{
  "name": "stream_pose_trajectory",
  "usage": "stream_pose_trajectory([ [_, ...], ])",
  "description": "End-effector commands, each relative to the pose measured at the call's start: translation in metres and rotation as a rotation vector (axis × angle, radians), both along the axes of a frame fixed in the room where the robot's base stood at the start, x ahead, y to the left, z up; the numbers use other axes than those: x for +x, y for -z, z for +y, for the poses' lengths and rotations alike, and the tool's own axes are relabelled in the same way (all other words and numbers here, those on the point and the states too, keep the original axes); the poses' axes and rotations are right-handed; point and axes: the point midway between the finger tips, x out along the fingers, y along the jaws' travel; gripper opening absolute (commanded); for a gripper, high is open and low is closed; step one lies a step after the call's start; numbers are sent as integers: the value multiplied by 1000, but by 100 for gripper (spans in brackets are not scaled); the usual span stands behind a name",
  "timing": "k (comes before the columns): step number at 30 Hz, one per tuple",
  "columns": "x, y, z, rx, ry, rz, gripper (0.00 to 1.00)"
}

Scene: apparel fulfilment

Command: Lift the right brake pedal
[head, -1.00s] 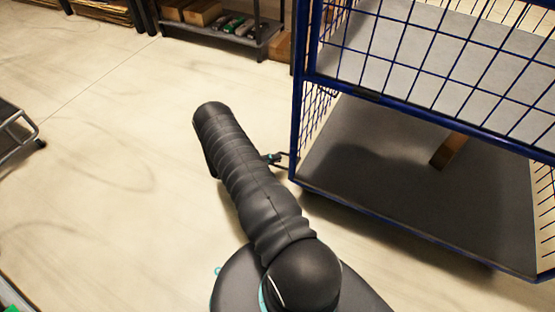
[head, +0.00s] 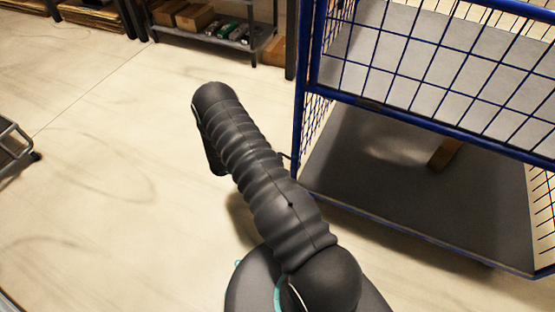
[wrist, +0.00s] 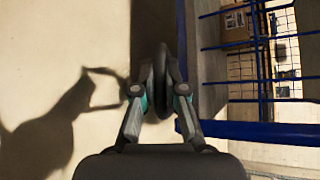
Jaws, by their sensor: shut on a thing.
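In the wrist view my gripper (wrist: 159,92) has its two fingers on either side of a dark, rounded caster part (wrist: 160,62) beside the blue cart frame. The fingers are shut on this part. I take it to be the brake pedal at the caster, but pedal and wheel blend together in shadow. In the head view my black arm hides the gripper and the pedal. The blue wire cage cart (head: 335,200) stands to the right of my arm, with its near left corner close to it.
The cart has a grey deck with a brown piece (head: 445,153) on it. A dark shelf (head: 215,40) with boxes stands at the back, and a metal cart (head: 15,140) is at the left edge. Pale floor (head: 100,170) between is clear.

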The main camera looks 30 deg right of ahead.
Motion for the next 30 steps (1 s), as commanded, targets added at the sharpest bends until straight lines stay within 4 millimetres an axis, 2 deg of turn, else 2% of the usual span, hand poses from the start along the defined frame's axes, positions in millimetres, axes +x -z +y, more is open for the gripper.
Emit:
stream_pose_trajectory([
  [8, -1, -2, -1, -4, 3, 1, 0],
  [9, -1, -2, -1, -4, 3, 1, 18],
  [11, -1, -2, -1, -4, 3, 2, 33],
  [12, -1, -2, -2, -3, 4, 2, 37],
  [22, -1, -2, 0, -2, 5, 2, 37],
  [26, 1, -6, 12, -2, 2, 1, 37],
  [30, 3, -14, 36, -2, 0, 0, 37],
])
